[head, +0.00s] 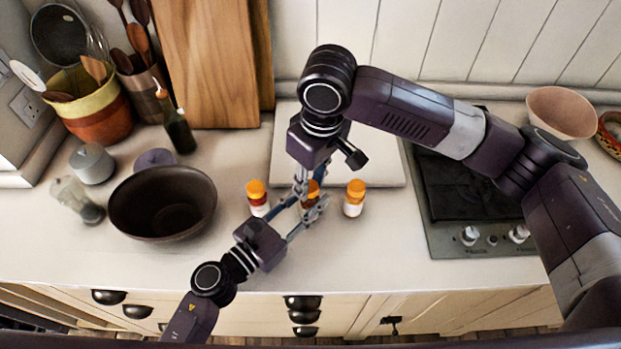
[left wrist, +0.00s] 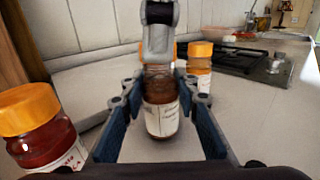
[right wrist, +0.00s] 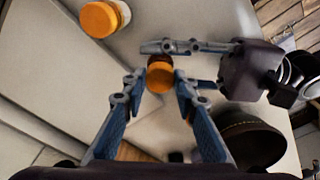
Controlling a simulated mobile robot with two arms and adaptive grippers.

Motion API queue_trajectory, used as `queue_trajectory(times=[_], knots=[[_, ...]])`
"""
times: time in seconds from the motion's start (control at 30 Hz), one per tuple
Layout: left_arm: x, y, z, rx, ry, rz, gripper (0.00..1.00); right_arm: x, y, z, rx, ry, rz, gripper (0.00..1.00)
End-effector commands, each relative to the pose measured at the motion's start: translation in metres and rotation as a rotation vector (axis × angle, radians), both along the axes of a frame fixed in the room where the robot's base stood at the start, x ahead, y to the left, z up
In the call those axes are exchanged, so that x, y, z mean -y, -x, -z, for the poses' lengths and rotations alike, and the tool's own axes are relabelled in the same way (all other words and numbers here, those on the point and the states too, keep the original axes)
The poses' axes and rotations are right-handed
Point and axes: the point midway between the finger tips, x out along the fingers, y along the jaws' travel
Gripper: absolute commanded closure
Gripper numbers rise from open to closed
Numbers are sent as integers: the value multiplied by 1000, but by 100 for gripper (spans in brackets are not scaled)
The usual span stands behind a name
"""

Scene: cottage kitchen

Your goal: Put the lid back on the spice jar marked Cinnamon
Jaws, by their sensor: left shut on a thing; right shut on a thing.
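The middle spice jar (head: 309,203) stands upright on the counter, with a handwritten label (left wrist: 162,120) that is too blurred to read surely. My left gripper (head: 314,207) is shut around its body from the front. My right gripper (head: 308,184) comes down from above and is shut on the orange lid (right wrist: 160,75) at the jar's top. The fingers partly hide the lid, so I cannot tell whether it is fully seated. An orange-lidded jar (head: 257,199) stands to the left, and it also shows in the left wrist view (left wrist: 40,125). Another orange-lidded jar (head: 354,199) stands to the right.
A dark bowl (head: 135,207) and a glass grinder (head: 75,197) stand at left. A dark bottle (head: 178,132) stands behind the bowl. A pale board (head: 384,168) lies behind the jars, and a hob (head: 470,195) is at right. The counter's front strip is clear.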

Motion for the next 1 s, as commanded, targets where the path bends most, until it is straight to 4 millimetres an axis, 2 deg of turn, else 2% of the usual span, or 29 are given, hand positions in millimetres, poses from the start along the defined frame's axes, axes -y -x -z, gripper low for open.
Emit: queue_trajectory(times=[0.87,1.0], knots=[[0,0,-1,1,1,0,100,0,0,11,-1,0,-1,80],[0,0,0,1,1,0,100,-1,0,11,-1,-1,41,80]])
